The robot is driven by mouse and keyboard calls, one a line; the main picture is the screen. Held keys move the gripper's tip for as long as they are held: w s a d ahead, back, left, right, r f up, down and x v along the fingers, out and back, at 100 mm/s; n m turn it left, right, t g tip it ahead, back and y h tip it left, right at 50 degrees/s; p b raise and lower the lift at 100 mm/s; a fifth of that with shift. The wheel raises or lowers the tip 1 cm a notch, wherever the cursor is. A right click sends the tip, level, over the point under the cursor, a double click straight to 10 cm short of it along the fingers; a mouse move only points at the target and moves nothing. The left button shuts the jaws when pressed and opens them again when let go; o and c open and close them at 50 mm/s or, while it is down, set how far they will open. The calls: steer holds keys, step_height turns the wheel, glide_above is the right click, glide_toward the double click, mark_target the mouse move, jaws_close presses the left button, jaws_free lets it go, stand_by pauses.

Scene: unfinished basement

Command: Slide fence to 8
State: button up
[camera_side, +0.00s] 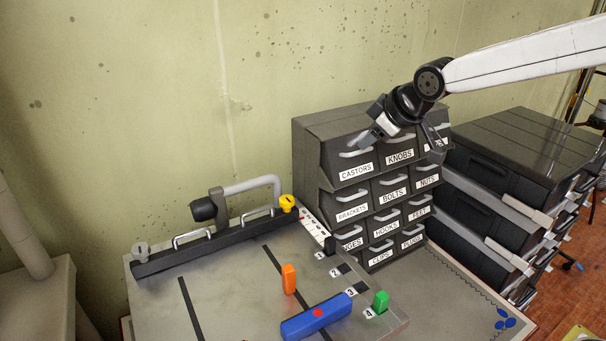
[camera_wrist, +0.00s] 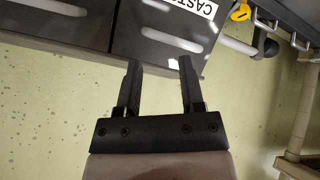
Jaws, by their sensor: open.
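The fence (camera_side: 215,240) is a long dark bar lying along the back of a grey metal table (camera_side: 235,295). It carries two pale bar handles, a grey knob (camera_side: 141,249) at its left end and a yellow knob (camera_side: 287,202) at its right end. A white scale strip (camera_side: 314,227) with a red mark runs beside the right end; its numbers are too small to read. My gripper (camera_side: 403,138) is open and empty, high in front of the drawer cabinet, well away from the fence. In the wrist view my gripper (camera_wrist: 159,64) shows both fingers apart, with the yellow knob (camera_wrist: 241,12) at upper right.
The labelled drawer cabinet (camera_side: 352,208) stands right behind the table. An orange block (camera_side: 289,278), a blue block (camera_side: 316,317) with a red dot and a green block (camera_side: 381,302) sit on the table. A grey curved handle (camera_side: 250,186) rises behind the fence. More dark drawers (camera_side: 525,150) stand at right.

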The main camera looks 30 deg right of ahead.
steer(key=w+a+r+n, duration=0.1)
steer(key=r, duration=0.1)
steer(key=w+a+r, duration=0.1)
steer(key=w+r, duration=0.1)
steer(key=w+a+r+n+t, duration=0.1)
steer(key=w+a+r, duration=0.1)
steer(key=shift+n+y, duration=0.3)
steer(key=a, duration=0.1)
steer(key=w+a+n, duration=0.2)
steer(key=shift+a+g, duration=0.25)
steer(key=shift+g, duration=0.15)
steer(key=a+f+n+g, duration=0.2)
steer(key=a+f+n, duration=0.15)
steer(key=a, duration=0.25)
steer(key=n+g+h, duration=0.1)
steer(key=n+g, duration=0.3)
glide_toward(259, 211)
steer(key=shift+w+x, duration=0.2)
steer(key=shift+x, duration=3.8)
jaws_close()
